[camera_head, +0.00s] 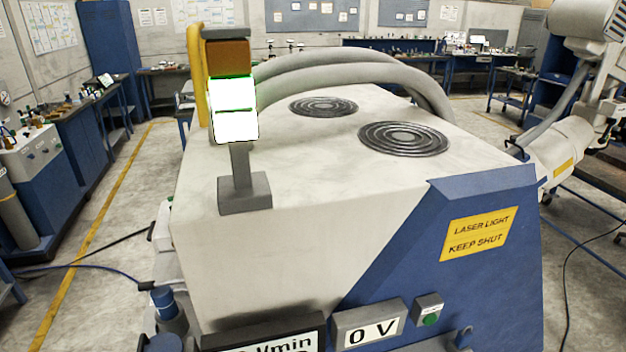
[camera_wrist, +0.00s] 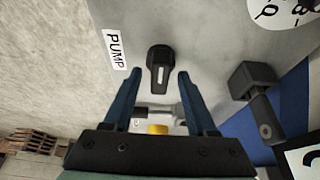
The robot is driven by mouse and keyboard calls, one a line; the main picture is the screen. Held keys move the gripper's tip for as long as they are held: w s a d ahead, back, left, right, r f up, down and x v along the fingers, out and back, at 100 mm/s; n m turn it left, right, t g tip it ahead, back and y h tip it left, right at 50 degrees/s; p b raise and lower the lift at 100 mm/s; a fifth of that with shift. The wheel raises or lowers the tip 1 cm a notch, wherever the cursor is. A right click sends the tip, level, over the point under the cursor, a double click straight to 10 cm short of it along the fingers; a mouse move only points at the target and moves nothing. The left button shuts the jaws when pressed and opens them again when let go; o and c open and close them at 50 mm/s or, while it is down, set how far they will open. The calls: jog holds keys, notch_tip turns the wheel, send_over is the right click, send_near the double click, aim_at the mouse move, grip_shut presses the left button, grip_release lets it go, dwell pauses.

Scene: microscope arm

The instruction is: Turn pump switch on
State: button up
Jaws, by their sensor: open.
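The pump switch (camera_wrist: 159,62) is a black rotary knob on a grey panel (camera_wrist: 205,40) in the wrist view. Its long handle points down in the picture, toward my gripper. A white label (camera_wrist: 117,49) reading PUMP is left of it. My gripper (camera_wrist: 158,74) is open, with its two blue fingers on either side of the lower part of the knob in the picture. I cannot tell whether either finger touches it. I cannot make out the switch or my gripper in the head view.
Right of the switch, a black block with a handle (camera_wrist: 253,82) sticks out, near a round gauge (camera_wrist: 287,10). A metal fitting with a yellow part (camera_wrist: 158,129) shows between the fingers. The head view shows a white-and-blue machine (camera_head: 310,170) with a lit signal tower (camera_head: 235,125).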

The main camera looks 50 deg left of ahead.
jog(key=b+v, duration=0.1)
jog(key=v, duration=1.2)
jog(key=shift+b, duration=0.4)
jog(key=shift+f, duration=0.1)
